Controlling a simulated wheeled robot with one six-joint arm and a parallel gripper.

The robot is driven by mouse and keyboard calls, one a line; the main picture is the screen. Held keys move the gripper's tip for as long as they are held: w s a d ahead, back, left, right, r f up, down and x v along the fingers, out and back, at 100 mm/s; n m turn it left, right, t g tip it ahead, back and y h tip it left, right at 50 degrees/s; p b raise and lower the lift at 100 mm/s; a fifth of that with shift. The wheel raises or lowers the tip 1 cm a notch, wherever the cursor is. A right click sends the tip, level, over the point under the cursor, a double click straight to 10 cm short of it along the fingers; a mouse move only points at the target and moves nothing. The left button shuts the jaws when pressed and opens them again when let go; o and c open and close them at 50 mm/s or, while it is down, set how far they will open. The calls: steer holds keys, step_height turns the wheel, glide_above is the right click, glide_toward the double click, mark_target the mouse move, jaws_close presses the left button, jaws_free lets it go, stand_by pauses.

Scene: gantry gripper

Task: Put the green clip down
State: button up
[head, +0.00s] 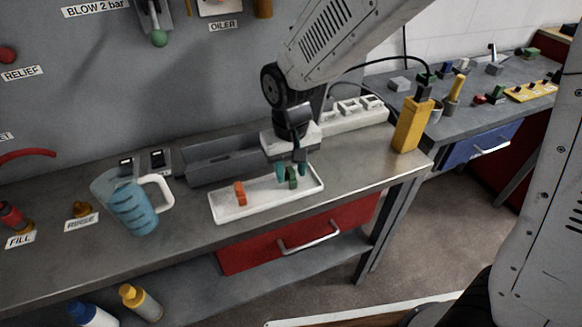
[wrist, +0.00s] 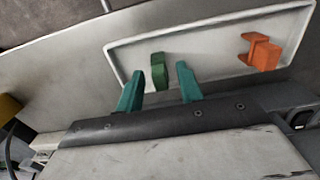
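The green clip (head: 291,178) stands in the white tray (head: 240,212) on the grey bench, toward the tray's right end. My gripper (head: 290,172) is just above the tray with its two teal fingers apart. In the wrist view the green clip (wrist: 159,71) shows between the fingertips of my gripper (wrist: 160,68), with a gap on each side, closer to the left finger. An orange clip (head: 240,192) sits at the left part of the tray; in the wrist view it is at the right (wrist: 262,52).
A jug with blue liquid (head: 135,208) is to the left. A yellow holder (head: 411,125) stands near the bench's right end, and a white socket block (head: 350,115) behind. Bare bench lies right of the tray.

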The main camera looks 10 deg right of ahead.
mark_target(291, 170)
steer(key=shift+r, duration=0.1)
step_height(291, 170, up, 12)
stand_by(0.4)
steer(key=s+d+r+m, duration=0.1)
steer(key=s+d+r, duration=0.15)
steer(key=d, duration=0.35)
steer(key=s+d+r, duration=0.2)
steer(key=s+d, duration=0.2)
steer(key=d, duration=0.1)
steer(key=s+d+m+t, duration=0.1)
steer(key=s+d+m, duration=0.1)
steer(key=s+d, duration=0.7)
steer(key=s, duration=0.4)
steer(key=shift+d+f, duration=0.35)
steer(key=shift+d, duration=0.05)
steer(key=shift+a, duration=0.1)
